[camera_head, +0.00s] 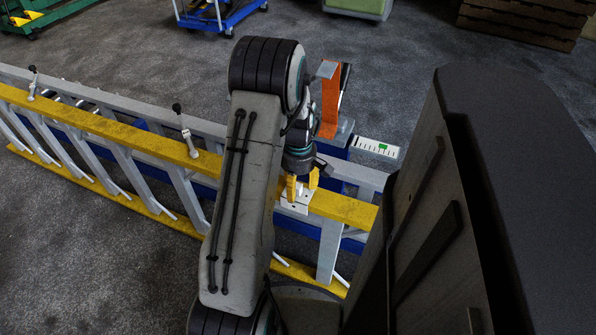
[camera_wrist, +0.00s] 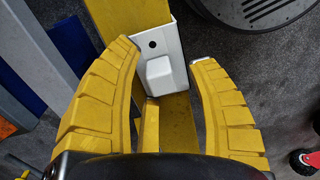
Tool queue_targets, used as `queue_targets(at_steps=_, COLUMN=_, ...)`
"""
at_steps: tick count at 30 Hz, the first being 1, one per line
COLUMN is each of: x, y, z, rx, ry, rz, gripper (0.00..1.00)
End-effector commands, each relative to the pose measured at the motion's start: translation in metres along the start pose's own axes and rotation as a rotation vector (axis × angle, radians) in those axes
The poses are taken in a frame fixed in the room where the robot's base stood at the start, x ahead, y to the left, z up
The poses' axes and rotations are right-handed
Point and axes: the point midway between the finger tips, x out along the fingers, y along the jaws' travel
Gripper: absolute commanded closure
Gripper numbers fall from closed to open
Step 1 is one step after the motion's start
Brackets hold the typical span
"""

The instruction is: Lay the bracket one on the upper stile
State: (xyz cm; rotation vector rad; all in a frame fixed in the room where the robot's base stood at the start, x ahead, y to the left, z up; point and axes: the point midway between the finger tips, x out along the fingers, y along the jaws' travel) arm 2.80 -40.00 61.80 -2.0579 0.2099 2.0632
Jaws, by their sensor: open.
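The white bracket (camera_wrist: 168,72) lies on the yellow upper stile (camera_wrist: 123,12), with a raised block and a dark hole on its face. It also shows in the head view (camera_head: 293,208), near the right part of the upper stile (camera_head: 345,208) of the ladder. My gripper (camera_head: 302,186) is open just above the bracket. In the wrist view its yellow fingers stand on either side of the bracket, with gaps visible beside it. Whether any finger touches it, I cannot tell. My arm hides part of the stile in the head view.
Two clamps with black knobs, one near (camera_head: 187,132) and one far (camera_head: 33,82), stand on the ladder. An orange upright piece (camera_head: 330,102) rises behind my gripper. A white strip with a green mark (camera_head: 376,147) lies beside it.

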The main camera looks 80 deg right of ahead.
Motion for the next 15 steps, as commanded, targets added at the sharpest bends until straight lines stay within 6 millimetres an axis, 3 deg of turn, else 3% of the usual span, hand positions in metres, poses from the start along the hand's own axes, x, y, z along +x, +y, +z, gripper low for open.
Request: queue_targets(at_steps=15, x=-0.082, y=0.001, z=0.000, rx=0.000, ry=0.001, rz=0.004, gripper=0.47)
